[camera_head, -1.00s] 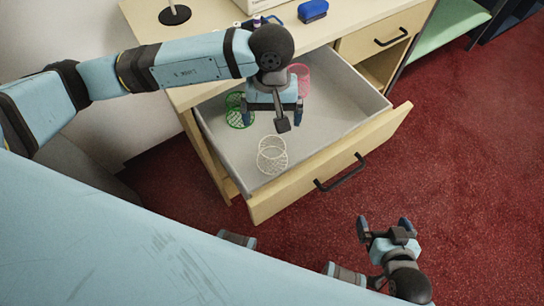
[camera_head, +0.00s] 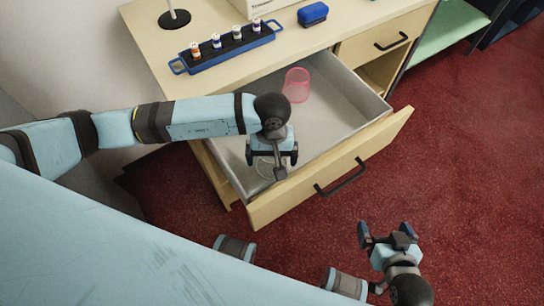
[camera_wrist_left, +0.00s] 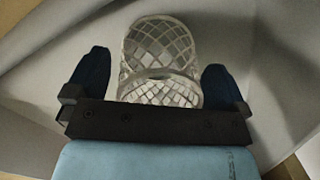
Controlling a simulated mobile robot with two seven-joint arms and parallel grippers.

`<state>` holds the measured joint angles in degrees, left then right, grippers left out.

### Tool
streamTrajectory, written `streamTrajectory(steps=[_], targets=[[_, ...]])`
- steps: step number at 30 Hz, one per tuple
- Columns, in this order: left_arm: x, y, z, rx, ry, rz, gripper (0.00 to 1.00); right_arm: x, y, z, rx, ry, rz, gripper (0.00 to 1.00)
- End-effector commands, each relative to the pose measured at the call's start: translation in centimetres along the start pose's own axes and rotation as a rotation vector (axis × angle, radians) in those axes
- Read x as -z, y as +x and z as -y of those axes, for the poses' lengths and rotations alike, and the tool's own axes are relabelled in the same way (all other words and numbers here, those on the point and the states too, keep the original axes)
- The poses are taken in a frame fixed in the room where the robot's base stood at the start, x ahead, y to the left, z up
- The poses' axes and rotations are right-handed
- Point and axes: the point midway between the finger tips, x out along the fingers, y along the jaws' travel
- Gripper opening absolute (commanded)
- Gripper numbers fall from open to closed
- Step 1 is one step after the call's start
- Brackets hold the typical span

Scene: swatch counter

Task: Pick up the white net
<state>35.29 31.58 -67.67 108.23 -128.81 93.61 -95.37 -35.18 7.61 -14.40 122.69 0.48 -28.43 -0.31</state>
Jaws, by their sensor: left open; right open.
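The white net (camera_head: 264,168) is an open mesh cup in the drawer, near its front left. In the head view my left gripper (camera_head: 271,157) is above it and hides much of it. In the left wrist view the white net (camera_wrist_left: 160,45) shows between the two dark fingers of my left gripper (camera_wrist_left: 154,70), with a gap on each side. The left gripper is open and holds nothing. My right gripper (camera_head: 384,232) is open and empty, over the red floor in front of the drawer.
A pink net (camera_head: 296,85) stands at the back of the open drawer (camera_head: 345,115). A blue rack (camera_head: 232,50) with several small bottles and a blue brush (camera_head: 313,13) are on the counter.

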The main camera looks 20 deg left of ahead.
Motion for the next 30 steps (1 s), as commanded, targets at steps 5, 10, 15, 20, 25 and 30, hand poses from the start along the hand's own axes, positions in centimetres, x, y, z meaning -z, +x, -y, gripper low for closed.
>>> streamTrajectory(steps=[5, 10, 15, 20, 25, 30], targets=[[0.0, 0.1, 0.0, -0.001, 0.0, -0.002, 1.0, 0.1, 0.0, 0.0, 0.001, 0.0, -0.002, 1.0], [0.0, 0.1, 0.0, -0.001, 0.0, -0.001, 0.77, 0.1, 0.0, 0.0, 0.001, 0.0, -0.002, 1.0], [0.0, 0.1, 0.0, 0.0, 0.0, -0.001, 0.56, 0.1, 0.0, 0.0, 0.001, 0.0, -0.002, 1.0], [0.0, 0.1, 0.0, 0.0, 0.0, -0.001, 0.56, 0.1, 0.0, 0.0, 0.001, 0.0, -0.002, 1.0], [0.0, -0.1, 0.0, -0.001, 0.0, -0.001, 0.56, 0.1, -0.1, 0.0, 0.001, 0.0, -0.001, 1.0], [-0.1, -1.4, 0.0, -0.001, 0.0, -0.003, 0.56, 0.1, -0.1, 0.0, 0.001, 0.0, 0.001, 1.0]])
